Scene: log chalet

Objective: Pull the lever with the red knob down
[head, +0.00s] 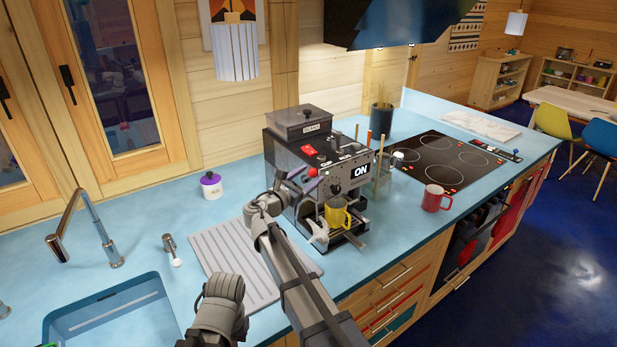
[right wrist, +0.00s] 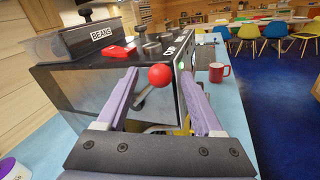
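The black coffee machine (head: 290,160) stands on the blue counter, with an "ON" display on its front. Its red knob (head: 312,172) sits at the end of a short metal lever on the side; in the right wrist view the knob (right wrist: 160,76) is large and central. My right gripper (head: 304,180) is at that side of the machine. Its two purple-lined fingers are spread apart, with the knob between them and a gap on both sides in the wrist view. The lever's lower part is partly hidden there. My left gripper cannot be made out.
A yellow mug (head: 337,214) stands at the machine's front, under the spout. A red mug (head: 436,198) and a black hob (head: 440,160) are to the right. A ribbed grey mat (head: 232,262), a purple-lidded jar (head: 211,186) and the sink are to the left.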

